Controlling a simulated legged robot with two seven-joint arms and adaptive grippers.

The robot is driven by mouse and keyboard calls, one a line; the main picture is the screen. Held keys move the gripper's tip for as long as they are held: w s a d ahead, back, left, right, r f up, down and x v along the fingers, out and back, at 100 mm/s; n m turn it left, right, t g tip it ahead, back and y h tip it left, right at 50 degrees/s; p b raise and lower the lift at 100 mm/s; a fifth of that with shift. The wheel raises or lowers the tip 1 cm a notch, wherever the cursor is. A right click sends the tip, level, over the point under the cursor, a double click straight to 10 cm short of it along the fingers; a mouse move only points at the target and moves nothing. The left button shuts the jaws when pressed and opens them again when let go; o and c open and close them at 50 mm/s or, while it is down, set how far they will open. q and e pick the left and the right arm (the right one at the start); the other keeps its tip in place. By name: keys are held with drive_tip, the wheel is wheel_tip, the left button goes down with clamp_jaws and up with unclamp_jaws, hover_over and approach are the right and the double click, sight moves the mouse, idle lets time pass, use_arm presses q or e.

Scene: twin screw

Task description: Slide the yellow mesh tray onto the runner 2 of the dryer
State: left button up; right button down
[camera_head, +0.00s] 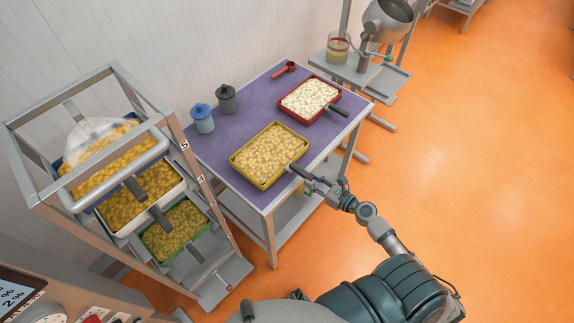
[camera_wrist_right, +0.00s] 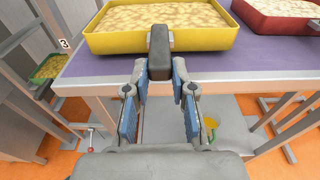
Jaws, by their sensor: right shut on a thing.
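The yellow mesh tray (camera_head: 268,157), filled with pale yellow pieces, sits on the purple-topped table, its dark handle pointing toward my right arm. It also shows at the top of the right wrist view (camera_wrist_right: 205,41). My right gripper (camera_head: 318,184) is at the table's front edge, shut on the tray's dark handle (camera_wrist_right: 159,50), with blue finger pads on either side. The dryer (camera_head: 172,128) is the metal rack at left, with runner labels 5 and 4 visible; label 3 shows in the wrist view (camera_wrist_right: 64,43). Runner 2's label cannot be made out. My left gripper is not in view.
A red tray (camera_head: 310,98) with white pieces lies farther back on the table (camera_head: 228,137). A blue jar (camera_head: 202,118), a grey jar (camera_head: 226,99) and a red scoop (camera_head: 285,69) stand behind. The dryer holds blue, white and green (camera_head: 148,239) trays. Orange floor at right is clear.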

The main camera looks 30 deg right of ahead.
drive_tip(key=f+b+v, duration=0.2)
drive_tip(key=v, duration=1.6)
drive_tip(key=shift+s, duration=0.2)
drive_tip(key=shift+f, duration=0.1)
